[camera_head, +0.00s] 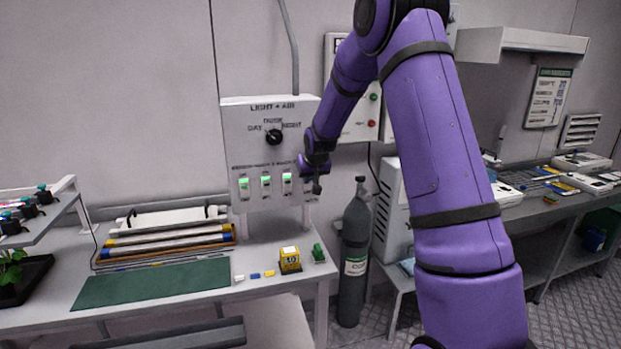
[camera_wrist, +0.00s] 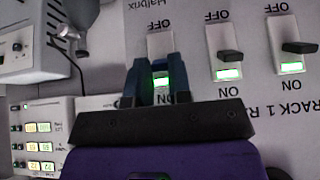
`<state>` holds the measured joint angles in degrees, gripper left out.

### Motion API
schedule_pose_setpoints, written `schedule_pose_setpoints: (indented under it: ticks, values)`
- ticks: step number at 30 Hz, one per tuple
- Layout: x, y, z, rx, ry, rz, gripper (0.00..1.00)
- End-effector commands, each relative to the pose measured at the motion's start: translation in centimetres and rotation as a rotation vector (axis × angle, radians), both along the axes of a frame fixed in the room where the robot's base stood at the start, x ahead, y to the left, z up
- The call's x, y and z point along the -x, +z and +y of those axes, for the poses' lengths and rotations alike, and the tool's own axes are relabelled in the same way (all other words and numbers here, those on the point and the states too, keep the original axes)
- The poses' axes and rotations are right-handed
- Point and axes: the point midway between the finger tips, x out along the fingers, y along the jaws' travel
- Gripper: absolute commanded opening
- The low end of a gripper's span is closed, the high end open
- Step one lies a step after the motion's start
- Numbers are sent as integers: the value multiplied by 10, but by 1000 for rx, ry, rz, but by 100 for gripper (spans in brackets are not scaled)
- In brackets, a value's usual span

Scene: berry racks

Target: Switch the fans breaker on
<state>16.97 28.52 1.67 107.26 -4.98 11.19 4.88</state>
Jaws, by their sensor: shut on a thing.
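The grey breaker panel (camera_head: 262,125), headed LIGHT + AIR, carries a row of breakers with green lights. My gripper (camera_head: 316,186) is at the rightmost breaker. In the wrist view, which is upside down, my gripper (camera_wrist: 159,88) is shut on that breaker's lever, which the fingers hide. Its white plate (camera_wrist: 160,44) shows past the fingertips, and a green light glows between them near ON. Two neighbouring breakers, one with a black lever (camera_wrist: 230,57) and one farther right (camera_wrist: 299,47), show green lights at ON. I cannot read the fans label.
A black rotary knob (camera_head: 273,136) sits higher on the panel. Below is a bench with a green mat (camera_head: 150,284) and a yellow box (camera_head: 289,260). A grey gas cylinder (camera_head: 354,255) stands right of the bench. A wall box (camera_head: 360,125) is behind my arm.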

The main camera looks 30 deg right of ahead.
Motion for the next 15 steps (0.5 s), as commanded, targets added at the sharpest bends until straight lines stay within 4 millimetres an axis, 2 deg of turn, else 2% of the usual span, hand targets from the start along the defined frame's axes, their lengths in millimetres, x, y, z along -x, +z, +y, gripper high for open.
schedule_pose_setpoints:
  ticks: [1, 3, 4, 15]
  values:
    - [0, 0, 0, 0, 0, -1, 26]
    - [0, 0, 0, 0, 0, -1, 42]
    - [0, 0, 0, 0, 0, -1, 45]
    - [2, 5, 1, 1, 0, -2, 45]
